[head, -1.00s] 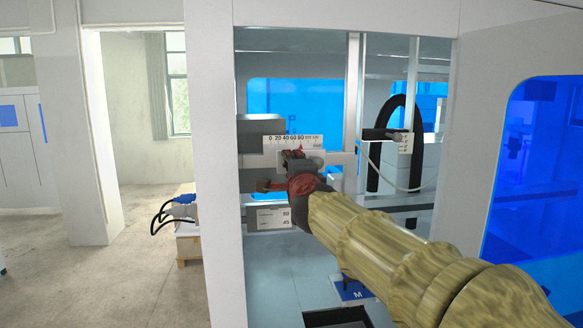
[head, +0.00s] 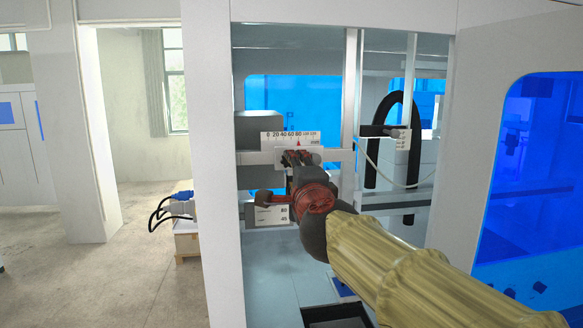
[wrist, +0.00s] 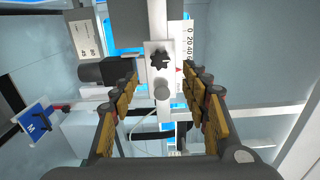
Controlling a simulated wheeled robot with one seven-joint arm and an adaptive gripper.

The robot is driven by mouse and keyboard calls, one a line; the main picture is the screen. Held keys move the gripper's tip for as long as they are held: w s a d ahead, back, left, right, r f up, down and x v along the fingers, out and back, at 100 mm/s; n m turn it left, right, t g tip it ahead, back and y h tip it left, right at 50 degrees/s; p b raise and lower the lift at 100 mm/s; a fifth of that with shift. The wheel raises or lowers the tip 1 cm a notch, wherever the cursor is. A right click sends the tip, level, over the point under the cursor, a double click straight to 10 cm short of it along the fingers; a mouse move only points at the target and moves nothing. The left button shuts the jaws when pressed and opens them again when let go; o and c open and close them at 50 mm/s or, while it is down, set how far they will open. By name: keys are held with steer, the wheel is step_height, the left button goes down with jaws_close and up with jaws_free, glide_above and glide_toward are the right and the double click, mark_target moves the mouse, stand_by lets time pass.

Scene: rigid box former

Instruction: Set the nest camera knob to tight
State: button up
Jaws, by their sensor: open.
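A dark star-shaped knob (wrist: 160,61) sits on a pale plate on a slide in the wrist view, with a round grey knob (wrist: 161,91) beside it. No tight or loose marking is readable there, and I cannot tell for sure which is the nest camera knob. My gripper (wrist: 160,78) is open and empty, its padded fingers on either side of these knobs in the picture. I cannot tell the remaining gap in depth.
A white scale (head: 290,139) with a red pointer runs along the horizontal rail. A dark cylinder (wrist: 92,72) lies left of the knobs. A black hose (head: 370,150) loops at the right. White machine posts frame the opening. A blue plate marked M (wrist: 38,122) lies low.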

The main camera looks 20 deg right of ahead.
steer(key=s, duration=0.3)
steer(key=shift+s+a, duration=0.1)
steer(key=shift+a, duration=0.1)
steer(key=a+f+n+g+y, duration=0.2)
steer(key=a+f+n+y, duration=0.3)
steer(key=a+f+n, duration=0.15)
steer(key=s+a+f+n+g+y+b, duration=0.1)
steer(key=s+a+f+n+g, duration=0.1)
steer(key=s+f+n, duration=0.35)
steer(key=s+a+f+n+g+y+b, duration=0.1)
steer(key=s+a+f+n+g+b, duration=0.15)
steer(key=f, duration=0.65)
steer(key=s+d+f+n+g+h+b, duration=0.1)
steer(key=s+d+f+g+b, duration=0.1)
steer(key=s+d+f+b, duration=0.2)
steer(key=s+d+f+n+g+h+b, duration=0.2)
steer(key=s+d+f+b, duration=0.2)
steer(key=s+f, duration=0.6)
steer(key=s+d+f+n+g+h+b, duration=0.2)
steer(key=s+d+f+b, duration=0.2)
steer(key=f, duration=1.3)
steer(key=s+b, duration=0.1)
steer(key=s, duration=0.2)
steer(key=shift+s+f+b, duration=0.2)
steer(key=shift+f+b, duration=0.15)
